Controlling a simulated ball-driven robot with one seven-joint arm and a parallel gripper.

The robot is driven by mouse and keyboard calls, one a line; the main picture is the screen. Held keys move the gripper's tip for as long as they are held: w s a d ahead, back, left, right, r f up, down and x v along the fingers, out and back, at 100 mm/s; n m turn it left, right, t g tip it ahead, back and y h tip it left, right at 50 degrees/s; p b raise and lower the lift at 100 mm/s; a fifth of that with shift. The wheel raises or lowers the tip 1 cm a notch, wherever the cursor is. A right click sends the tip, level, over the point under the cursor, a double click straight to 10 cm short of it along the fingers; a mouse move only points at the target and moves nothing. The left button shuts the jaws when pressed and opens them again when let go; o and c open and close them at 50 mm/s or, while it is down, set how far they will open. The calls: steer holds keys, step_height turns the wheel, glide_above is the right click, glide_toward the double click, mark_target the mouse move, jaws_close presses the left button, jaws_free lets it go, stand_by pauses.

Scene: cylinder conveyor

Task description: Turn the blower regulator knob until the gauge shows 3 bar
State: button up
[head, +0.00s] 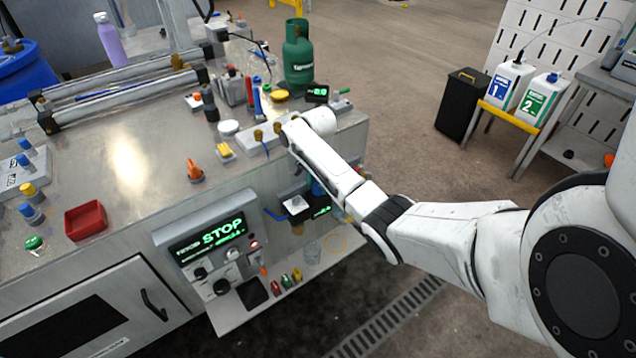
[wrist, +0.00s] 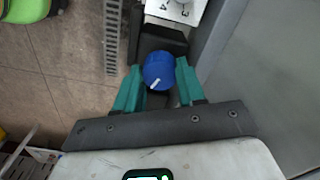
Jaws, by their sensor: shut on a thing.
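The blue regulator knob (wrist: 159,70) sits between the two green fingers of my gripper (wrist: 157,78) in the wrist view, and the fingers are closed on its sides. A white pointer mark on the knob points down and slightly left in that view. In the head view, a bit of blue (head: 318,187) that looks like the knob shows beside my forearm, on the front of the bench. Just below it is a small dark display with green digits (head: 322,211), partly hidden and too small to read. My gripper is hidden behind my arm in the head view.
The control panel (head: 222,237) reads STOP, left of the regulator. A grey valve unit with a blue handle (head: 274,214) stands close by. A small display (head: 317,93) and a green gas bottle (head: 298,58) stand on the bench top.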

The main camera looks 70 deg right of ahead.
steer(key=shift+c, duration=1)
steer(key=n+p, duration=0.2)
steer(key=n, duration=0.2)
steer(key=shift+r+n, duration=0.1)
steer(key=shift+n, duration=0.2)
steer(key=n+p, duration=0.1)
steer(key=n, duration=0.2)
steer(key=shift+n, duration=0.4)
steer(key=n, duration=0.3)
steer(key=shift+n, duration=0.3)
steer(key=n+p, duration=0.1)
steer(key=n, duration=1.1)
steer(key=shift+n+p, duration=0.35)
steer(key=shift+n, duration=0.05)
